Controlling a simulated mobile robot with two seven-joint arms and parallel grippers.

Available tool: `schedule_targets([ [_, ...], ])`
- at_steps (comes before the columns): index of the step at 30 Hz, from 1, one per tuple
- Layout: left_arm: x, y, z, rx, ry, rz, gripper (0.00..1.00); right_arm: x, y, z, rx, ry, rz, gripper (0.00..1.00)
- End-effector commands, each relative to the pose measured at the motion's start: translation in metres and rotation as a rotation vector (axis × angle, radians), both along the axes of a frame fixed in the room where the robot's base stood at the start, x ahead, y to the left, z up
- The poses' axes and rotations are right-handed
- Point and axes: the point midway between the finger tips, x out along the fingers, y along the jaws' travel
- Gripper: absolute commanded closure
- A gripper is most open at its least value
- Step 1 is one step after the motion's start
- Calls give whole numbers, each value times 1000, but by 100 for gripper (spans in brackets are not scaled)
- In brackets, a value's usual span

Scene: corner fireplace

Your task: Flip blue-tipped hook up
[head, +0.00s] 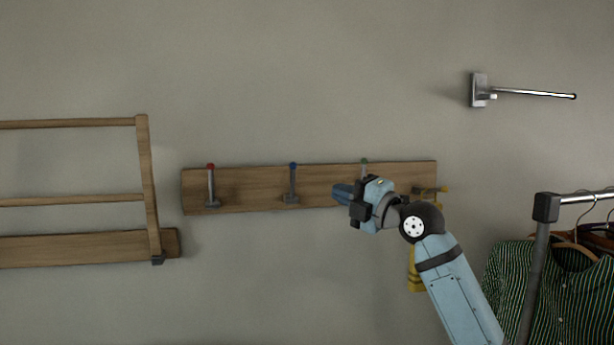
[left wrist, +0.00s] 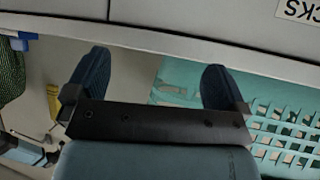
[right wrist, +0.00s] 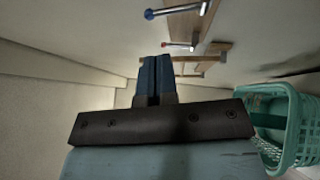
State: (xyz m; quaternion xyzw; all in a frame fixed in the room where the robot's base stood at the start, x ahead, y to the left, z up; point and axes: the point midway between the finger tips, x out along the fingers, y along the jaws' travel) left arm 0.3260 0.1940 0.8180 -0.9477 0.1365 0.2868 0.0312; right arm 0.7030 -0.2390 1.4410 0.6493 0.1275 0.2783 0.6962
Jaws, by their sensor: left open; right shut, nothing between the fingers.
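The blue-tipped hook (head: 292,185) is on the wooden wall rail (head: 250,190). Its grey stem stands upright with the blue ball at the top, above its base. It also shows in the right wrist view (right wrist: 178,11), near the top edge. My right gripper (head: 335,192) is shut and empty. It is just right of the blue-tipped hook, pointing left, apart from it. Its shut fingers (right wrist: 153,62) also show in the right wrist view. My left gripper (left wrist: 155,82) is open and empty in the left wrist view; it is outside the head view.
The red-tipped hook (head: 211,187) stands upright. A green tip (head: 364,161) shows above my right gripper. A yellow-tipped hook (head: 444,189) juts out at the right, with a yellow thing (head: 416,272) below. A wooden rack (head: 148,190) is left; a clothes rail (head: 545,207) is right.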

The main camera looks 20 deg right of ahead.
Motion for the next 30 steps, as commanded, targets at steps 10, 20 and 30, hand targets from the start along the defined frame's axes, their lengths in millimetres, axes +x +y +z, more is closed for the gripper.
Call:
schedule_targets([
  [10,0,0,25,1,0,-1,0,61,42,17,5,4,2,100],
  [20,1,0,37,0,-3,0,0,88,59,20,2,1,-1,100],
  [30,2,0,37,0,-4,0,0,89,60,19,1,2,0,100],
])
